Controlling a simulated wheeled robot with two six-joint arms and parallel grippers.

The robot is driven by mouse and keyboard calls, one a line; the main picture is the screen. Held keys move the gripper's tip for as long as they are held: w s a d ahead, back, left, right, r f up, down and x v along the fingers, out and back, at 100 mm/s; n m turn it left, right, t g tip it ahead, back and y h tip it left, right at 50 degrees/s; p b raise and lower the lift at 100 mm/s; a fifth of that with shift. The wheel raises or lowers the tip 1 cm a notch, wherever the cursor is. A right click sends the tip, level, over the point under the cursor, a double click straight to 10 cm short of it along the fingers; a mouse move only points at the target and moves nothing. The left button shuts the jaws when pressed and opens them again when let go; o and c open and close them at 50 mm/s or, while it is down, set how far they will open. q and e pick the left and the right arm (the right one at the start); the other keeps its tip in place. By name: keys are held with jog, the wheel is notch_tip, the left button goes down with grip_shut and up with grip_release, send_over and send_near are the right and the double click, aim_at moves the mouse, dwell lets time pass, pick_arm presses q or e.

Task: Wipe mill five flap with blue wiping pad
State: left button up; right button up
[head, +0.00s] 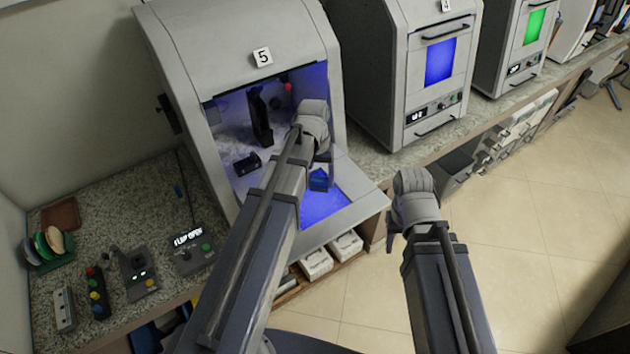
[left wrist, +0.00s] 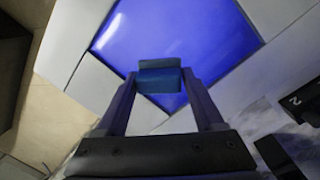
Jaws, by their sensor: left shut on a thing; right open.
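Mill five (head: 240,50) is a grey machine with a "5" label, and its front flap (head: 360,196) is folded down open. The flap has a glowing blue window (head: 325,204), which also fills much of the left wrist view (left wrist: 170,40). My left gripper (head: 319,170) is over the flap and shut on the blue wiping pad (head: 319,180). In the left wrist view the pad (left wrist: 159,78) sits between the fingertips, in front of the window. I cannot tell whether it touches the surface. My right gripper (head: 395,232) is open and empty, right of the flap.
Inside the mill are a dark spindle part (head: 260,118) and a dark block (head: 247,164). A control box reading "FLAP OPEN" (head: 190,250) stands on the left counter, with several small devices further left. Mill four (head: 425,70) stands to the right. White bins (head: 345,247) sit below the flap.

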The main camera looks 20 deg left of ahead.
pick_arm(q)
jog(key=shift+w+d, duration=0.65)
jog(key=shift+w, duration=0.15)
jog(key=shift+w, duration=0.1)
jog(key=shift+w+d+r, duration=0.1)
jog(key=shift+r+p, duration=0.35)
jog(key=shift+p, duration=0.15)
notch_tip(320, 180, up, 3)
jog(key=shift+f+p, duration=0.2)
jog(key=shift+p, duration=1.05)
jog(key=shift+a+r+p, duration=0.15)
jog(key=shift+r+p, duration=0.45)
jog(key=shift+a+r+p, duration=0.15)
jog(key=shift+r+p, duration=0.4)
jog(key=shift+p, duration=0.05)
